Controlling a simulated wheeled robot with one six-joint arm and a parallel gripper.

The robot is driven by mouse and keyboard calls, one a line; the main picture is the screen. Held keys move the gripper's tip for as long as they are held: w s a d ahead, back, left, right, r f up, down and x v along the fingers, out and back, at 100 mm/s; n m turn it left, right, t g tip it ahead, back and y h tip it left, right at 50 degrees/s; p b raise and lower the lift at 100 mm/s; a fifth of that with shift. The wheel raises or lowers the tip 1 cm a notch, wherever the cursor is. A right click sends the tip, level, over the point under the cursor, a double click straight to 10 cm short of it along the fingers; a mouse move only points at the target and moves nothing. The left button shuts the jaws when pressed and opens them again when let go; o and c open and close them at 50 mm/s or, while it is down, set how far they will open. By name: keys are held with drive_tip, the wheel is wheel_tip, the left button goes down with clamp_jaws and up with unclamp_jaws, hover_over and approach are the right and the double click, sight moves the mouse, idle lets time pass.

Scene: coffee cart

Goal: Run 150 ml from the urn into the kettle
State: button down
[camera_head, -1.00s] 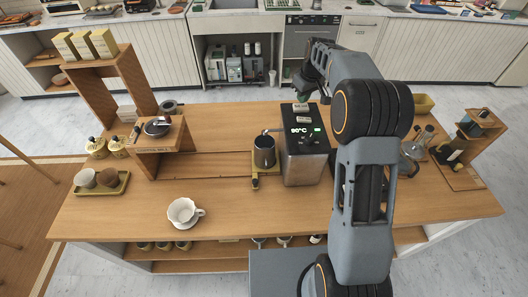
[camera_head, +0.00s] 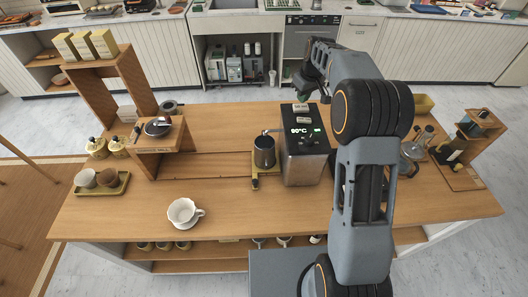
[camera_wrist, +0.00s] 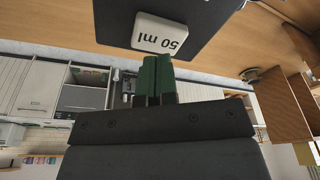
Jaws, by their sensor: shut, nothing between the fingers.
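The urn (camera_head: 305,160) is a steel and black box on the counter, with a lit display reading 90°C. Its dark top carries pale buttons; one marked "50 ml" (camera_wrist: 161,34) shows upside down in the wrist view. The kettle (camera_head: 264,151) is a dark grey vessel standing on a small stand left of the urn, by its spout. My gripper (camera_wrist: 155,60) has its green fingertips together, empty, at the edge of the "50 ml" button in the wrist view. I cannot tell whether they touch it. In the head view my gripper (camera_head: 300,96) is above the urn's back edge.
A wooden shelf (camera_head: 165,138) and a tray of cups (camera_head: 117,190) are further left. Glassware (camera_head: 413,150) and a wooden stand (camera_head: 462,172) are at the right. The counter's front middle is clear.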

drive_tip(key=shift+r+p, duration=0.35)
drive_tip(key=shift+r, duration=1.95)
drive_tip(key=shift+w+m, duration=0.1)
drive_tip(key=shift+m, duration=0.3)
drive_tip(key=shift+m+g, duration=0.3)
drive_tip(key=shift+m, duration=0.6)
drive_tip(key=s+f, duration=0.1)
drive_tip(key=f, duration=0.1)
drive_tip(key=s+f, duration=0.1)
drive_tip(key=s, duration=0.1)
drive_tip(key=shift+d+f, duration=0.15)
drive_tip(key=shift+f, duration=0.25)
drive_tip(key=s+m+b, duration=0.1)
drive_tip(key=s, duration=0.6)
drive_tip(key=s+m+b, duration=0.1)
drive_tip(key=s+m, duration=0.1)
drive_tip(key=s, duration=0.6)
drive_tip(key=shift+r+h, duration=0.2)
drive_tip(key=shift+h, duration=0.2)
drive_tip(key=s+t+b, duration=0.2)
drive_tip(key=s+t, duration=0.1)
drive_tip(key=s, duration=1.1)
drive_tip(key=shift+a+m, duration=0.3)
drive_tip(key=shift+a, duration=0.05)
drive_tip(key=shift+s+r, duration=0.1)
drive_tip(key=shift+s, duration=0.05)
